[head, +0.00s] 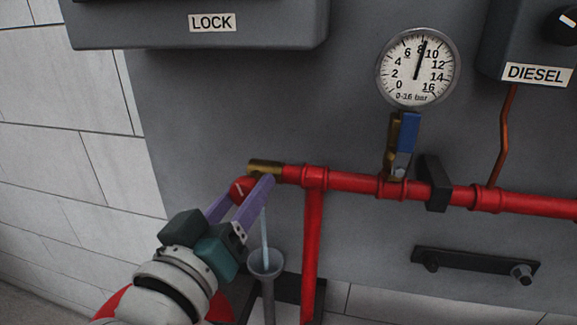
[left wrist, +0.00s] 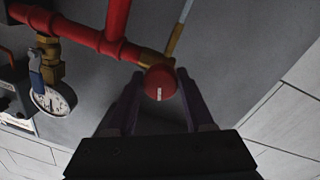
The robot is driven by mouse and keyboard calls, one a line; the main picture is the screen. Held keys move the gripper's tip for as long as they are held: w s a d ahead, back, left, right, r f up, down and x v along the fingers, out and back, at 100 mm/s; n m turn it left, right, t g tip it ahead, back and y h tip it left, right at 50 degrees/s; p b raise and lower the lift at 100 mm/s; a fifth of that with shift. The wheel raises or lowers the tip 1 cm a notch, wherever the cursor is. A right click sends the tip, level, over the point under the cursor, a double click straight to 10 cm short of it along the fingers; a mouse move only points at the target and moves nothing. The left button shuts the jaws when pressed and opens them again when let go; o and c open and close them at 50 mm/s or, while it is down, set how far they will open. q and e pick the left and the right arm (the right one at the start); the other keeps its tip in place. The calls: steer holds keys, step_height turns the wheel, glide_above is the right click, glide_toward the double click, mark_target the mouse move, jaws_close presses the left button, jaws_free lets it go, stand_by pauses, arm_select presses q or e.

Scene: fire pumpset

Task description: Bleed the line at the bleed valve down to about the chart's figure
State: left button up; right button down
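The bleed valve has a red round knob (head: 239,190) with a white mark and a brass body (head: 265,167) at the left end of the red pipe. My left gripper (head: 250,194) has its purple fingers on both sides of the knob and appears shut on it. In the left wrist view the knob (left wrist: 160,83) sits between the fingertips. A pale water stream (head: 265,232) runs from the valve into a grey funnel (head: 266,264). The pressure gauge (head: 417,68) needle points slightly past 8 on a 0-16 bar dial. My right gripper and the chart are out of view.
A blue-handled valve (head: 407,133) stands below the gauge. The red pipe (head: 345,181) runs right, with a vertical branch (head: 312,250) close right of the funnel. LOCK (head: 212,22) and DIESEL (head: 538,74) boxes are above. A black bracket (head: 475,265) is at lower right.

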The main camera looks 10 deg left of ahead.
arm_select(q)
steer(key=o, duration=0.4)
steer(key=shift+c, duration=0.2)
steer(key=shift+s, duration=0.15)
steer(key=s+a, duration=0.1)
steer(key=s, duration=0.8)
steer(key=shift+s, duration=0.35)
steer(key=shift+f, duration=0.1)
